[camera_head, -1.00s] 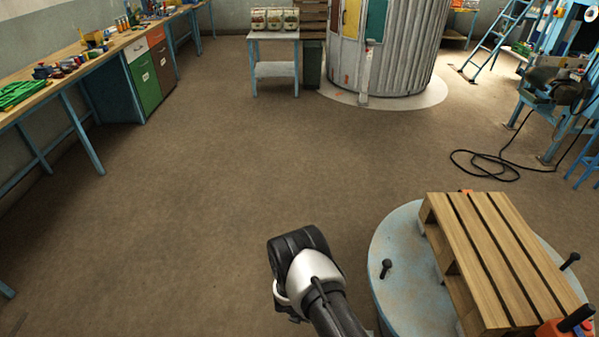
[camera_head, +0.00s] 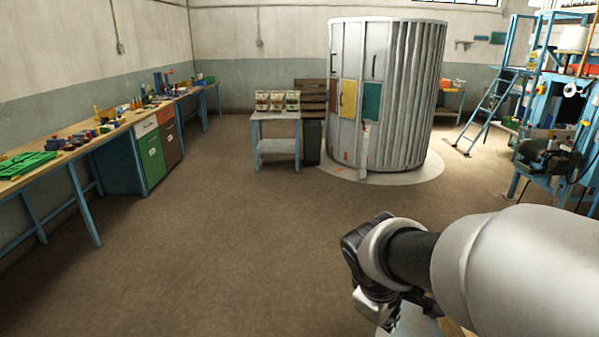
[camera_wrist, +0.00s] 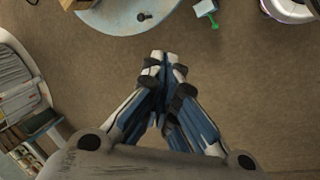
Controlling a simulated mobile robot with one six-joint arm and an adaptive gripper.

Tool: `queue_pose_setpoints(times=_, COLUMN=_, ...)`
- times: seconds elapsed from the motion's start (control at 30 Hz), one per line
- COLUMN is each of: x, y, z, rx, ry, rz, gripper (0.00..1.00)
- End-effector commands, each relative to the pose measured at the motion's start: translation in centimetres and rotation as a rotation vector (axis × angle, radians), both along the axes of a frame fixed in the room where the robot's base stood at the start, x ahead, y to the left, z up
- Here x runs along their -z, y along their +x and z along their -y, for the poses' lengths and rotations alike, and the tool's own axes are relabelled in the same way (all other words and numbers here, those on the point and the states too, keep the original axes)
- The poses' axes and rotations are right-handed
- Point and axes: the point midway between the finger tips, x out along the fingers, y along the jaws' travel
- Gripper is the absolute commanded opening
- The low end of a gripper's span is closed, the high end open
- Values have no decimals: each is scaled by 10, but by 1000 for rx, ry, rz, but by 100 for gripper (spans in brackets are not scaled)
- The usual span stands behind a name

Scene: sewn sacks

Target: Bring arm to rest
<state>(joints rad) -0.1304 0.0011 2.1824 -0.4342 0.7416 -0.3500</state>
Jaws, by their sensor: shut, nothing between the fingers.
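My arm reaches into the head view from the lower right, with its wrist bent downward. In the wrist view my gripper (camera_wrist: 160,60) is shut, its two fingertips together with nothing between them, above bare brown floor. In the head view the fingers are hidden behind the wrist. No sack is in my gripper. Three small sacks (camera_head: 277,101) stand in a row on a small table (camera_head: 276,117) at the far middle, well away from my arm.
A round blue-grey table (camera_wrist: 112,20) lies near my gripper, mostly hidden by my arm in the head view. A long workbench (camera_head: 75,147) runs along the left wall. A corrugated metal cylinder (camera_head: 407,95) stands at the back. The middle floor is clear.

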Motion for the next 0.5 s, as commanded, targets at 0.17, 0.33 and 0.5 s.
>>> queue_pose_setpoints(times=0.17, x=-40, y=-72, z=5, rx=271, ry=168, rz=96, gripper=0)
queue_pose_setpoints(times=0.33, x=-53, y=-134, z=-3, rx=492, ry=334, rz=162, gripper=0)
queue_pose_setpoints(times=0.5, x=-54, y=-171, z=-14, rx=627, ry=454, rz=195, gripper=0)
